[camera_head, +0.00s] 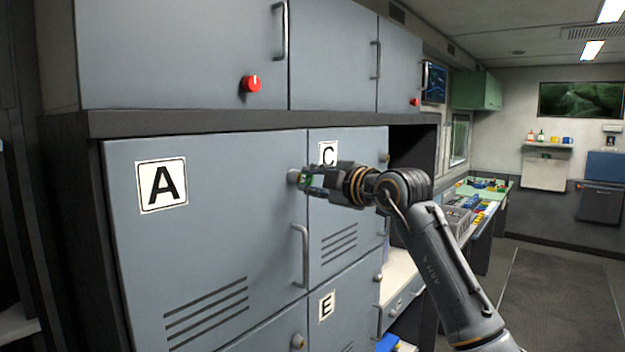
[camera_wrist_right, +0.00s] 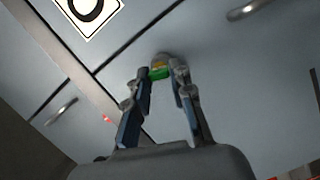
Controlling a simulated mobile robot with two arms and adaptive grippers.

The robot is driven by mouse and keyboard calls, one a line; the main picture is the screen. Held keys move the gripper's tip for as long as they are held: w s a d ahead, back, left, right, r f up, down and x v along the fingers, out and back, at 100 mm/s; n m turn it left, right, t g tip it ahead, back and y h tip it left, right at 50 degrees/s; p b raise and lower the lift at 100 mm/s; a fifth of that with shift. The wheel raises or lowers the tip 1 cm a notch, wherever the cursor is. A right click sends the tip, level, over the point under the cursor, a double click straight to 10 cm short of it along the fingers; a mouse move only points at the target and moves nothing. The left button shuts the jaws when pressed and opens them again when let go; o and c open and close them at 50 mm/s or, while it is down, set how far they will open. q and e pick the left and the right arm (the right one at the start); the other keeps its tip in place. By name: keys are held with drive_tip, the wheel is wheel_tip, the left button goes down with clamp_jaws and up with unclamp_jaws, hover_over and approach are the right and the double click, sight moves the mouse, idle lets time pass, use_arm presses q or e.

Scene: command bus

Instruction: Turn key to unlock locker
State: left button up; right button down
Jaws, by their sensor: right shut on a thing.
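The grey locker door marked A (camera_head: 225,230) is closed, with a handle (camera_head: 301,255) near its right edge. My right gripper (camera_head: 307,180) is at the upper right of that door, at the round lock (camera_head: 293,176). It is shut on a small key with a green part, seen between the fingertips in the right wrist view (camera_wrist_right: 159,73). The key sits against the lock; the fingers hide part of it, and I cannot tell how far it is turned. My left gripper is not in view.
Closed doors C (camera_head: 340,235) and E (camera_head: 345,310) stand beside door A. Upper cabinets carry red knobs (camera_head: 251,84). A counter with bins (camera_head: 455,220) runs along the right side. The aisle floor (camera_head: 560,300) is clear.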

drive_tip(key=shift+r+m+g+p, duration=0.2)
drive_tip(key=shift+m+g+p, duration=0.2)
drive_tip(key=shift+m+p, duration=0.6)
drive_tip(key=shift+m, duration=0.4)
drive_tip(key=shift+f, duration=0.1)
drive_tip(key=shift+m+g+p, duration=0.3)
drive_tip(key=shift+m+p, duration=0.4)
drive_tip(key=shift+p, duration=0.15)
drive_tip(key=shift+w+m+p, duration=0.1)
drive_tip(key=shift+m+p, duration=0.7)
drive_tip(key=shift+p, duration=0.1)
